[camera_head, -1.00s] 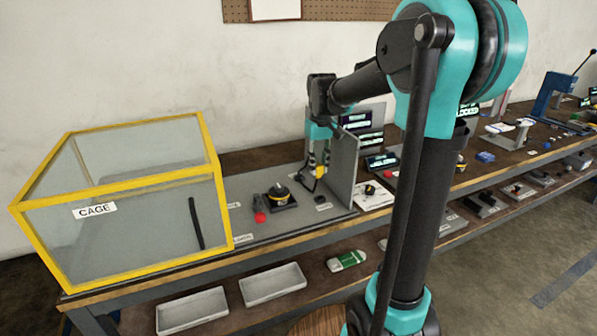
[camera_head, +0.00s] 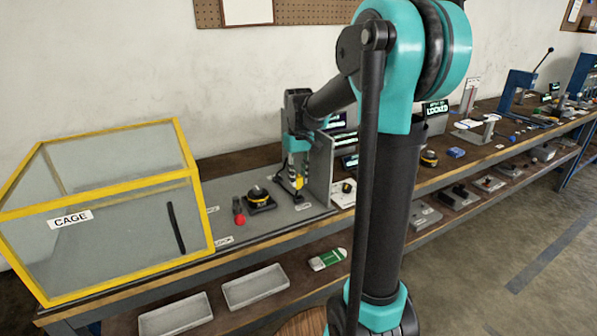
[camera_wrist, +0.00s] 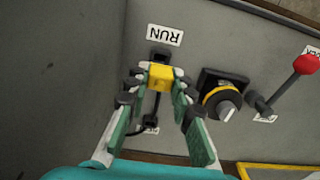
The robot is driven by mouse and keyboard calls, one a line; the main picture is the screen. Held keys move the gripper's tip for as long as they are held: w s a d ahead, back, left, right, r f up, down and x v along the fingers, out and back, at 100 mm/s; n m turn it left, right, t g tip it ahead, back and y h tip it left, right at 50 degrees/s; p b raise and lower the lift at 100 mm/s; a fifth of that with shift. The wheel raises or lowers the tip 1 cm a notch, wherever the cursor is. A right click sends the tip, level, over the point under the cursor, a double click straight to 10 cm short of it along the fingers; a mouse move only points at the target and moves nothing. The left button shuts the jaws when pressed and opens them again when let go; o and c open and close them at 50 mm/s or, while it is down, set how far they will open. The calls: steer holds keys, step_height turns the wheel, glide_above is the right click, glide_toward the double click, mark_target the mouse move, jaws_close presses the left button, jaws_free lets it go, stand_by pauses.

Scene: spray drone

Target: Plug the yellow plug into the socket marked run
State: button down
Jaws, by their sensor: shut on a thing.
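My gripper (camera_wrist: 158,84) is shut on the yellow plug (camera_wrist: 161,76), with one finger on each side of it. The plug is right at the dark socket (camera_wrist: 160,56) beside the RUN label (camera_wrist: 165,35). I cannot tell whether it touches or enters the socket. A black cable (camera_wrist: 152,108) runs from the plug towards the bottom of the wrist view. In the head view my gripper (camera_head: 297,168) is low over the grey panel with the yellow plug (camera_head: 299,183) below it; the socket is hard to make out there.
A black-and-yellow rotary knob (camera_wrist: 224,103) and a red-tipped lever (camera_wrist: 306,65) are to the right of the socket. A grey upright wall (camera_head: 320,168) stands close to the gripper's right. The yellow-framed cage (camera_head: 108,205) is on the left.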

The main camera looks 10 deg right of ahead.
mark_target(299, 185)
steer(key=shift+f, duration=1.2)
steer(key=shift+f, duration=1.25)
stand_by(0.5)
steer(key=c, duration=1.2)
jaws_free()
step_height(299, 185, up, 12)
steer(key=shift+f, duration=0.1)
